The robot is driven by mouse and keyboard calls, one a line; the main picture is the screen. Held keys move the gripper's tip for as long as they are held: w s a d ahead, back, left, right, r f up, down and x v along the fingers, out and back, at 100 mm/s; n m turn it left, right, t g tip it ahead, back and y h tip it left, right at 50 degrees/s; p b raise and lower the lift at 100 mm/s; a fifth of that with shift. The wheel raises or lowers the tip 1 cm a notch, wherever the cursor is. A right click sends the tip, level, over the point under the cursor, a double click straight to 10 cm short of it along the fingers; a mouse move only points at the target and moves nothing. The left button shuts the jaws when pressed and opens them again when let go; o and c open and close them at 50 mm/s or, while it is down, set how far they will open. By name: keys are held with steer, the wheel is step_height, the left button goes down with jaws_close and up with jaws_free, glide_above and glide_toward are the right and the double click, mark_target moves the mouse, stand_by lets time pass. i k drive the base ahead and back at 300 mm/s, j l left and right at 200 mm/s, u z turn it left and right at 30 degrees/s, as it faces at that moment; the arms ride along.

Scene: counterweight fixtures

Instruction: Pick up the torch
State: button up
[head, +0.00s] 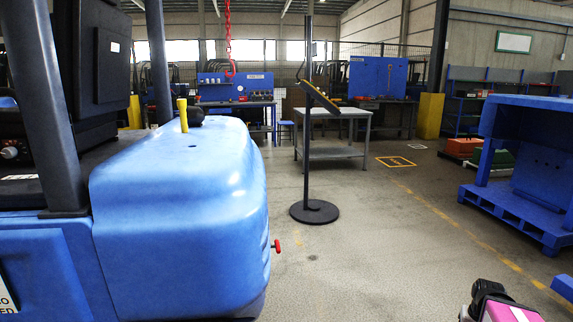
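I cannot make out for sure which thing is the torch. A slim yellow upright piece (183,115) stands on top of the blue rounded counterweight (180,190) of a forklift, at the left. It widens towards its top. A black and pink part, which seems to be my own arm, shows at the bottom right, far from the counterweight. I cannot see my gripper's fingertips.
A black stand (314,211) with a round base and a tilted panel stands mid-floor. A grey table (330,152) is behind it. A blue frame (520,214) is at the right. A red chain hook (230,67) hangs above. The floor between counterweight and frame is clear except for the stand.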

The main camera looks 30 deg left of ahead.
mark_target(181, 104)
steer(key=i+l+u, duration=0.15)
steer(key=u, duration=0.35)
steer(key=i+l+u, duration=0.25)
steer(key=u, duration=0.25)
steer(key=i+l+u, duration=0.2)
steer(key=l+u, duration=0.25)
steer(key=i+l+u, duration=0.1)
steer(key=l+u, duration=0.15)
steer(key=u, duration=0.25)
